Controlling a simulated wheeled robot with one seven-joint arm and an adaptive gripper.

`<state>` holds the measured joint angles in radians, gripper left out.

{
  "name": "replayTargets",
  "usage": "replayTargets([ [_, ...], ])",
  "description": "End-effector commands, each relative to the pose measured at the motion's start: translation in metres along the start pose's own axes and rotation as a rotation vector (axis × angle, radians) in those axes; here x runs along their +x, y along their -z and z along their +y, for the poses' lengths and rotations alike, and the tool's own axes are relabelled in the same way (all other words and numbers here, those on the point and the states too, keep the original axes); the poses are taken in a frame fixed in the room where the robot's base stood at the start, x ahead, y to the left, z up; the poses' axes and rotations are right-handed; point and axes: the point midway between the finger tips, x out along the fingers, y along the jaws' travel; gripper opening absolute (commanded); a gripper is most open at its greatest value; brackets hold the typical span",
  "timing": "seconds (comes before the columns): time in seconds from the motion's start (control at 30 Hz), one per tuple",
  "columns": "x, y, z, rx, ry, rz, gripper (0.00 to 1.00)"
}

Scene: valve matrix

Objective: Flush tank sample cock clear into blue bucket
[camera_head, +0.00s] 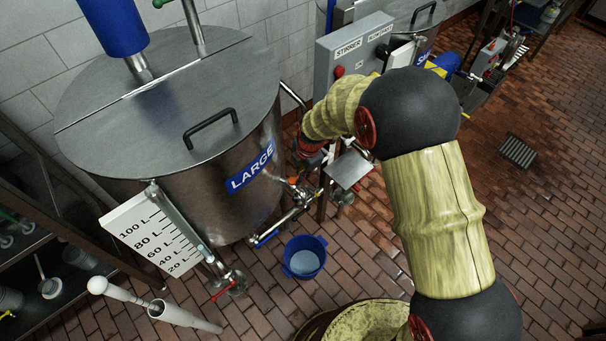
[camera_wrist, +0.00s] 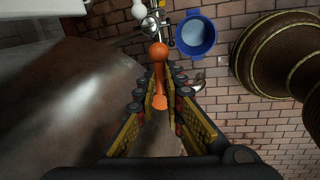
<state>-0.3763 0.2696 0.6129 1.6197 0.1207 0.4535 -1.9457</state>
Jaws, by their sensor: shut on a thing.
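The steel tank (camera_head: 235,185) marked LARGE stands at the left in the head view. An orange lever handle (camera_wrist: 160,62) with a round end lies between the fingers of my gripper (camera_wrist: 162,76) in the wrist view, and they are shut on it. Steel pipe fittings (camera_wrist: 150,25) show just past it. In the head view my gripper (camera_head: 310,150) is beside the tank's lower right wall, largely hidden by my arm. The blue bucket (camera_head: 304,257) stands upright on the floor below the pipework. It also shows in the wrist view (camera_wrist: 196,36), with a pale surface inside.
A grey control box (camera_head: 352,58) and a metal plate (camera_head: 349,169) are close to my wrist. A level gauge board (camera_head: 150,235) and a red-handled valve (camera_head: 234,283) stand at the tank's front. Brick floor (camera_head: 350,260) is clear right of the bucket.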

Motion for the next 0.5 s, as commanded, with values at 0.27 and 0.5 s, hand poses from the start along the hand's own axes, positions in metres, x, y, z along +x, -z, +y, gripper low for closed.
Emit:
replayTargets([
  [0.27,0.0014,-0.0011,0.0055,-0.114,-0.003,0.021,0.00],
  [0.5,0.0008,-0.0008,0.0067,-0.148,-0.003,0.028,0.00],
])
